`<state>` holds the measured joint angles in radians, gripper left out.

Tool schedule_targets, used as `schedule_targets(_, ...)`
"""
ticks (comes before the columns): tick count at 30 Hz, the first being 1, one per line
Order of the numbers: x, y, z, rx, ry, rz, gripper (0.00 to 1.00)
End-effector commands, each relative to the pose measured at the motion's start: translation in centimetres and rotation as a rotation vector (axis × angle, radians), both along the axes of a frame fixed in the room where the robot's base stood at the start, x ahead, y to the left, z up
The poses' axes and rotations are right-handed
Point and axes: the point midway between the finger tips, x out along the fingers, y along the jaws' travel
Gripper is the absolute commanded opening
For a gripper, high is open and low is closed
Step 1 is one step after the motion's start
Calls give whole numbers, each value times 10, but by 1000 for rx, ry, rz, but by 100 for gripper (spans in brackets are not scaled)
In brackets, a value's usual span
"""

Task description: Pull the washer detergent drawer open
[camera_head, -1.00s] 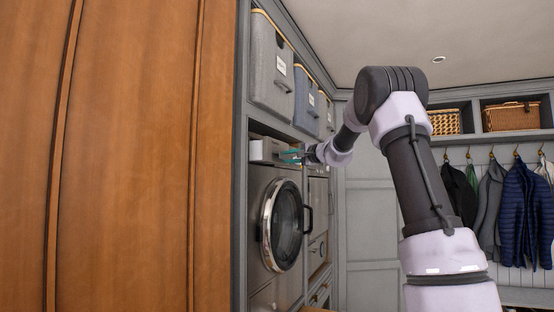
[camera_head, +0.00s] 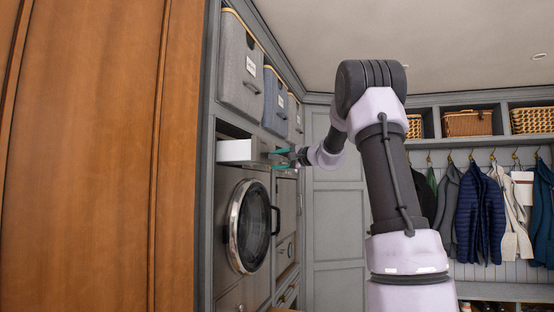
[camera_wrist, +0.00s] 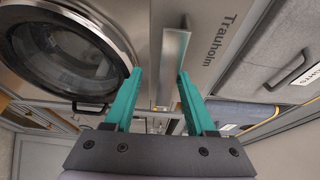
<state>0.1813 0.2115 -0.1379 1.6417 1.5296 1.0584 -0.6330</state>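The washer's detergent drawer (camera_head: 236,151) stands pulled out of the machine above the round door, its white side showing in the head view. In the wrist view, its front (camera_wrist: 222,35) carries the lettering "Trauholm" and a pale bar handle (camera_wrist: 173,65). My gripper (camera_head: 281,159) is just in front of the drawer front. In the wrist view its teal fingers (camera_wrist: 159,72) are spread, with the handle seen between them and space at the left finger. I cannot tell whether the right finger touches the handle.
The washer's round door (camera_head: 250,226) is shut below the drawer. Grey fabric bins (camera_head: 241,70) sit on the shelf above. A wooden panel (camera_head: 90,160) fills the left side. Coats (camera_head: 468,210) hang at the right, under baskets (camera_head: 468,122).

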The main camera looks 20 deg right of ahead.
Motion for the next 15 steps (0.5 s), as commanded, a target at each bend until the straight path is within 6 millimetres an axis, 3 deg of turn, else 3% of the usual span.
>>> schedule_targets(10,-5,-4,5,2,-8,-3,55)
schedule_targets(15,-27,-17,6,3,-7,-4,55)
